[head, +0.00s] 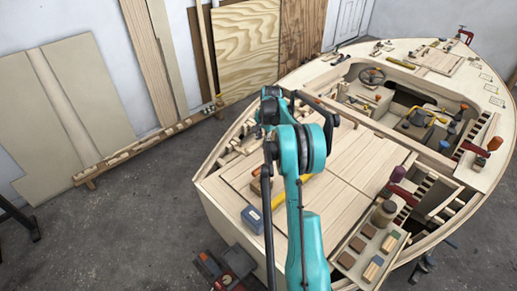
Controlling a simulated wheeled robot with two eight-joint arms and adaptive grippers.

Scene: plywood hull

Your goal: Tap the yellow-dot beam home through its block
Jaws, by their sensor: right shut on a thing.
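My right arm (306,240) rises through the middle of the head view over the boat's stern deck. Its far end with my right gripper (271,108) is dark and partly covered by arm links. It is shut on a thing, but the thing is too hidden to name. The yellow-dot beam and its block cannot be made out; no yellow dot is readable at this size. A small wooden block (259,184) and a yellow bar (284,197) lie on the deck, partly behind the arm. My left gripper is not in view.
The plywood hull (212,186) fills the right half. A blue box (253,219) sits at the deck's near-left edge. Plywood sheets (247,45) lean on the wall. The left floor is mostly clear.

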